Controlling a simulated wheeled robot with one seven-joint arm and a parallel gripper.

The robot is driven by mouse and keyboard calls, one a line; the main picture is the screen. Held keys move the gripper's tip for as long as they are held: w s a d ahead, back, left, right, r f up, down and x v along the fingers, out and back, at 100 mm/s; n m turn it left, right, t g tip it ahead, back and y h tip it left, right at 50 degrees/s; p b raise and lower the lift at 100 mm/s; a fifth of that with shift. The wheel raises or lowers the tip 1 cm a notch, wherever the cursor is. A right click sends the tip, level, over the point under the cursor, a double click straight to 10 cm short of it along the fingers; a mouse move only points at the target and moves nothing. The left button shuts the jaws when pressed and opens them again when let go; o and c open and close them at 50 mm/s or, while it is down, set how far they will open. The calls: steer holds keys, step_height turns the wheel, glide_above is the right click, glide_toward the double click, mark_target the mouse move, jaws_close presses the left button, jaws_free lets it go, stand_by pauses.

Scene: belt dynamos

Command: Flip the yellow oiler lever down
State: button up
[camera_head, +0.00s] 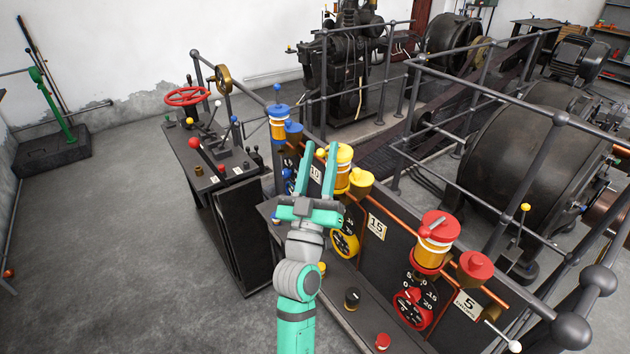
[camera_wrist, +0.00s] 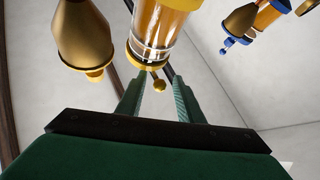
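The yellow oiler (camera_head: 342,172) stands on the copper pipe along the dark panel, in the middle of the head view. In the wrist view, its glass body (camera_wrist: 160,28) and yellow rim (camera_wrist: 147,54) show at the top. A small lever with a yellow ball end (camera_wrist: 159,86) sticks out from the rim. My gripper (camera_head: 321,149) is open beside the oiler's left side in the head view. In the wrist view, the ball shows between the two finger lines; I cannot tell whether they touch it.
The blue oiler (camera_head: 278,128) stands beyond, and the red oiler (camera_head: 435,240) stands nearer on the right. Yellow (camera_head: 345,243) and red (camera_head: 412,308) dials sit on the panel below. Grey railings (camera_head: 480,95) run behind. Open floor (camera_head: 120,230) lies to the left.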

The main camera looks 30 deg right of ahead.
steer(key=v, duration=1)
steer(key=shift+f, duration=0.1)
stand_by(0.4)
steer(key=s+a+f+n+y, duration=0.45)
steer(key=a+f+y, duration=0.2)
steer(key=f, duration=0.45)
steer(key=s+a+f+n+y, duration=0.4)
steer(key=s+a+f+y, duration=0.25)
steer(key=f, duration=0.55)
steer(key=s+a+f+m+g+y, duration=0.1)
steer(key=s+a+f, duration=0.1)
steer(key=s, duration=0.5)
steer(key=s+a+f+m+g+y, duration=0.1)
steer(key=s+a+f, duration=0.1)
steer(key=s+a, duration=0.2)
steer(key=s+a+f+m+g+y, duration=0.1)
steer(key=s+a, duration=0.3)
steer(key=s, duration=0.7)
steer(key=shift+f+g, duration=0.4)
steer(key=shift+f, duration=0.5)
